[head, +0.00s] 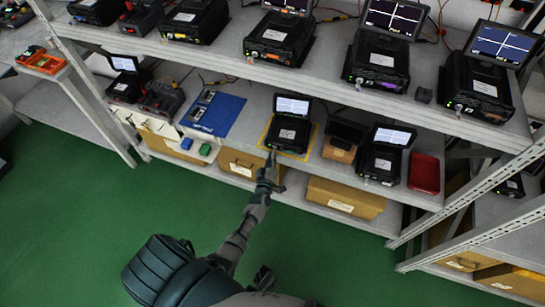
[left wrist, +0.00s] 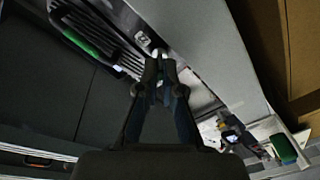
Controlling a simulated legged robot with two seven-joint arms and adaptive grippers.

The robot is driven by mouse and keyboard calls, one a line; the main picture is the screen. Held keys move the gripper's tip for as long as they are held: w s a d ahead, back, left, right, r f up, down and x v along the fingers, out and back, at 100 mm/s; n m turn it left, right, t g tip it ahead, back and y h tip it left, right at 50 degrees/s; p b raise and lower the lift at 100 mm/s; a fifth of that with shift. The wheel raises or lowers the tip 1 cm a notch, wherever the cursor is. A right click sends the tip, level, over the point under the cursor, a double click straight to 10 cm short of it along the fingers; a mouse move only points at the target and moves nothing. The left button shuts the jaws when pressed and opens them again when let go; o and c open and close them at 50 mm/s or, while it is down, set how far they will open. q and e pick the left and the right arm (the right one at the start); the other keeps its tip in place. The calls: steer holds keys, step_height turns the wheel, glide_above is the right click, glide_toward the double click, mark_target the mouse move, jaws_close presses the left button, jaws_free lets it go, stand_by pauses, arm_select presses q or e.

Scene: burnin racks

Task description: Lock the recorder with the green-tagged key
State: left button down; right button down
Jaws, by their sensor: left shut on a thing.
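A black recorder (head: 288,133) with a lit screen (head: 292,105) stands on a yellow-edged mat (head: 266,130) on the middle shelf. My left gripper (head: 271,163) is at its front edge, toward the left corner. In the left wrist view the gripper (left wrist: 160,68) is shut, its fingertips close to the recorder's front face (left wrist: 115,45). What it holds looks like the key, mostly hidden between the fingers. I cannot see its tag colour, nor whether it is in a lock. My right gripper is not in view.
More recorders stand on the upper shelf (head: 225,42), and another recorder (head: 384,160) is to the right. A blue mat (head: 214,117), small blue (head: 186,144) and green (head: 205,149) items lie left. A red tray (head: 424,173) is right. Cardboard boxes (head: 345,198) sit below.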

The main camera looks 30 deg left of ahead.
arm_select(q)
steer(key=c, duration=1.6)
jaws_free()
steer(key=shift+a+r, duration=0.1)
steer(key=shift+r, duration=0.05)
steer(key=shift+c, duration=0.2)
steer(key=v, duration=1.2)
